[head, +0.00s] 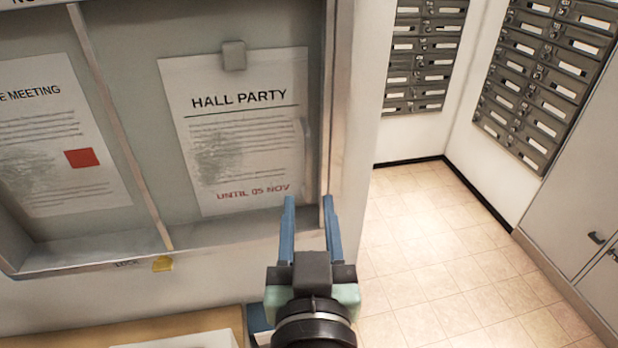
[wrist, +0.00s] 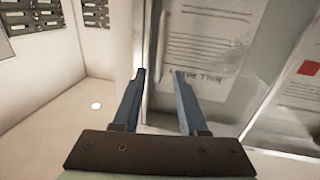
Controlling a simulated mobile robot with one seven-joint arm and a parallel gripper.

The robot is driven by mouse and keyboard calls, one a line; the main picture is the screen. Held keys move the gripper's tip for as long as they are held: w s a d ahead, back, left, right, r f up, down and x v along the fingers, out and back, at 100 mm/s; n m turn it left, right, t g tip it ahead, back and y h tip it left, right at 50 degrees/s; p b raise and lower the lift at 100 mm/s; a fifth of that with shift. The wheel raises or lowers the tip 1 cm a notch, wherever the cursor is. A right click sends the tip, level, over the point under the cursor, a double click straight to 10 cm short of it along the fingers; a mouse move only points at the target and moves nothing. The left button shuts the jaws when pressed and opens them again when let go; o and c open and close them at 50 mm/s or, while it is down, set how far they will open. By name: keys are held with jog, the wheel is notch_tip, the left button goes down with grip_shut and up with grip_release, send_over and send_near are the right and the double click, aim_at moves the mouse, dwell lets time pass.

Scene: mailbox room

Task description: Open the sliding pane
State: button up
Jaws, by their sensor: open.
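The sliding pane (head: 262,130) is clear and covers the right part of a wall notice cabinet, over a "HALL PARTY" sheet. It also shows in the wrist view (wrist: 182,50). A slim upright bar, seemingly its handle (wrist: 161,42), stands near the pane's outer edge; in the head view it is faint. My gripper (head: 310,203) has its blue fingers spread, with nothing between the tips. In the wrist view the fingertips (wrist: 160,74) lie to either side of the bar's line. I cannot tell whether the tips reach around it or touch the pane.
The cabinet's right frame (head: 336,100) runs close beside my fingers. A divider (head: 120,125) separates the "MEETING" sheet (head: 50,140). A yellow piece (head: 162,264) sits by the "LOCK" label. Metal mailboxes (head: 545,75) line the far walls.

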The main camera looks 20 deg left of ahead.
aim_at(308, 168)
jog(key=x, duration=0.8)
jog(key=shift+w+r, duration=0.1)
jog(key=shift+r, duration=0.1)
jog(key=shift+w+a+f+p, duration=0.15)
jog(key=shift+w+a+p, duration=0.15)
jog(key=shift+w, duration=0.25)
jog(key=shift+c, duration=0.2)
grip_shut()
dwell(0.7)
